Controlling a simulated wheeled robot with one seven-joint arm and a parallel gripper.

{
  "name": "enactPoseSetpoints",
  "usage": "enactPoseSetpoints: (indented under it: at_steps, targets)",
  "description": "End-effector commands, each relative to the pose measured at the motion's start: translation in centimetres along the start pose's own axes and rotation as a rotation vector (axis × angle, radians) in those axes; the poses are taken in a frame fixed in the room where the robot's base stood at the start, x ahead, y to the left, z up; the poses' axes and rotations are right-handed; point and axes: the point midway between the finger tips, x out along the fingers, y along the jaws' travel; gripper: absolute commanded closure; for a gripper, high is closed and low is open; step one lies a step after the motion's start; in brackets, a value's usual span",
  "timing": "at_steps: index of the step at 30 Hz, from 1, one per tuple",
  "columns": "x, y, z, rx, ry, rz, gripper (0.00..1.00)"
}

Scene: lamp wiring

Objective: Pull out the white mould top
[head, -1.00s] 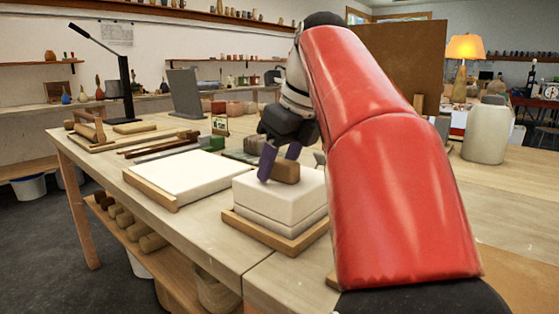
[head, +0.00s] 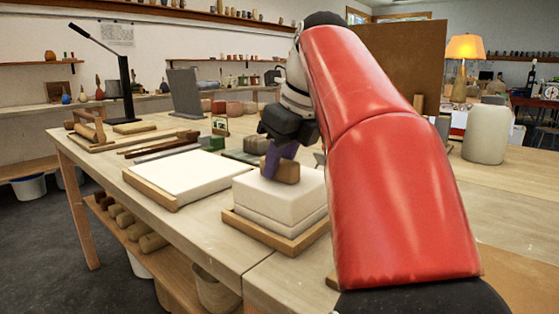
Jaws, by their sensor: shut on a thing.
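The white mould top (head: 262,190) is the upper of two white blocks stacked flush on a wooden tray (head: 247,228), with a thin seam between it and the lower white block (head: 290,224). A brown wooden handle block (head: 288,172) sits on its upper face. My gripper (head: 277,164) points down from above, its purple fingers shut on the brown handle.
A flat white slab (head: 188,172) on a wooden board lies just left of the mould. Tools and small blocks lie behind it, near a black lamp stand (head: 126,88). A pale jar (head: 487,133) and a lit lamp (head: 465,50) stand to the right. Bare tabletop shows in front left.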

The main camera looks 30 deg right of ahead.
Motion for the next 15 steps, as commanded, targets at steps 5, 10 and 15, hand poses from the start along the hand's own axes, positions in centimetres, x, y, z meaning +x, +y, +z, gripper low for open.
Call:
enactPoseSetpoints:
  at_steps: [5,10,15]
  targets:
    - [-0.23,-0.01,0.09,0.000,-0.001,-0.001,1.00]
    - [-0.61,-0.01,0.23,0.000,-0.002,-0.001,1.00]
    - [-0.94,-0.02,0.37,0.000,-0.003,-0.002,1.00]
